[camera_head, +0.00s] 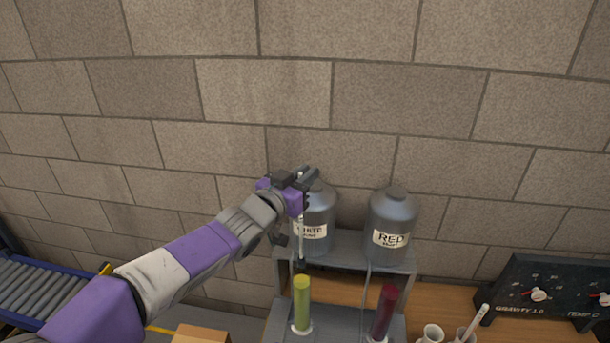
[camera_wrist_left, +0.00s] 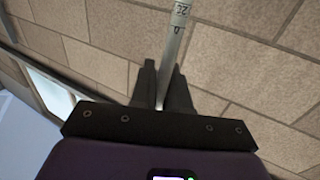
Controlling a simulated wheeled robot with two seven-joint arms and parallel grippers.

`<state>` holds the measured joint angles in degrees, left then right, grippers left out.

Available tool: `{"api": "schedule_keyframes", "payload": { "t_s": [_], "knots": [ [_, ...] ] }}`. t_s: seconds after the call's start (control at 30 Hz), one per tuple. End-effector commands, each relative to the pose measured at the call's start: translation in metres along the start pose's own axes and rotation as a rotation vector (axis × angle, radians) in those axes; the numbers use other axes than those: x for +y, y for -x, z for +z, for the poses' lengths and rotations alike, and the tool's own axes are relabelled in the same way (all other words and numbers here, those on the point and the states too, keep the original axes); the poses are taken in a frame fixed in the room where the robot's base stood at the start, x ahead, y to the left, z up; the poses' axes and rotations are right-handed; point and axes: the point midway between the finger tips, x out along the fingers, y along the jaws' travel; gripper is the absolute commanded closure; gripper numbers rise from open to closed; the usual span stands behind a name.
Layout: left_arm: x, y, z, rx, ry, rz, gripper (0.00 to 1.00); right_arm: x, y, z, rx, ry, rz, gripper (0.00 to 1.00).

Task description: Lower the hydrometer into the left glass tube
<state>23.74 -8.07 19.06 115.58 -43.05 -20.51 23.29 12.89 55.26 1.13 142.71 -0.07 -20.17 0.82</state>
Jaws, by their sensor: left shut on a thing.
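My left gripper (camera_head: 306,182) is shut on the hydrometer (camera_head: 300,230), a thin pale stem that hangs upright below it in the head view. In the left wrist view the fingers (camera_wrist_left: 162,95) close around the stem (camera_wrist_left: 176,40), which shows printed scale marks. The left glass tube (camera_head: 302,303) holds yellow-green liquid and stands below the gripper. The hydrometer's dark lower end is just above the tube's top; whether it is inside the rim I cannot tell. The right glass tube (camera_head: 384,312) holds dark red liquid. My right gripper is not in view.
A grey stand (camera_head: 345,262) bears two grey jugs, labelled white (camera_head: 318,205) and red (camera_head: 391,222), close behind the gripper. A black gauge panel (camera_head: 545,292) and white vessels (camera_head: 432,334) are at right. A roller conveyor (camera_head: 40,295) is at left.

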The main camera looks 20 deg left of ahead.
Motion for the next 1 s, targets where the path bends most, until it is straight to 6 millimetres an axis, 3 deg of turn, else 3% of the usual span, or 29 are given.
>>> {"api": "schedule_keyframes", "payload": {
  "t_s": [1.0],
  "knots": [
    [0.0, 0.0, 0.018, 0.0, 0.001, 0.0, 1.0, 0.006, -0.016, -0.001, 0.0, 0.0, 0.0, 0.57]
  ]
}}
